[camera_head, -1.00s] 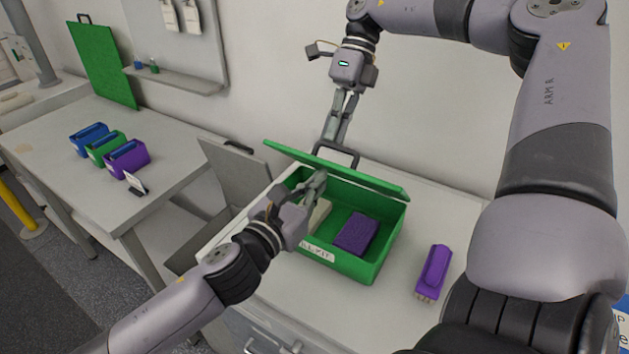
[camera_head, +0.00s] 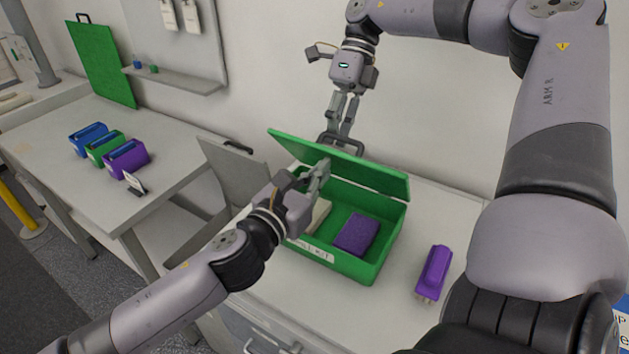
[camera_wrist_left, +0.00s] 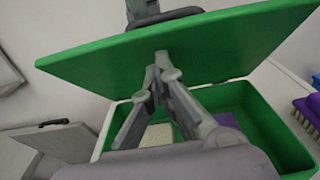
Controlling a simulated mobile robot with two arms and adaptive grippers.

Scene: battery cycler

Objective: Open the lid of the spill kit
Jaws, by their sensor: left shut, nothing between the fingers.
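The green spill kit box (camera_head: 370,268) stands on the worktop with its lid (camera_head: 345,165) raised and tilted back, hinge side at the rear. Inside lie a purple sponge-like block (camera_head: 356,235) and a pale pad (camera_head: 318,215). My left gripper (camera_head: 323,168) is shut and empty over the box, its fingertips at the lid's inner face; the left wrist view shows them there (camera_wrist_left: 162,58). My right gripper (camera_head: 340,122) is behind the lid at its dark handle (camera_head: 340,141); the lid hides part of it, and whether it grips the handle is unclear.
A purple brush (camera_head: 434,270) lies right of the box. Blue, green and purple bins (camera_head: 126,158) stand on the left bench. The wall is close behind the box.

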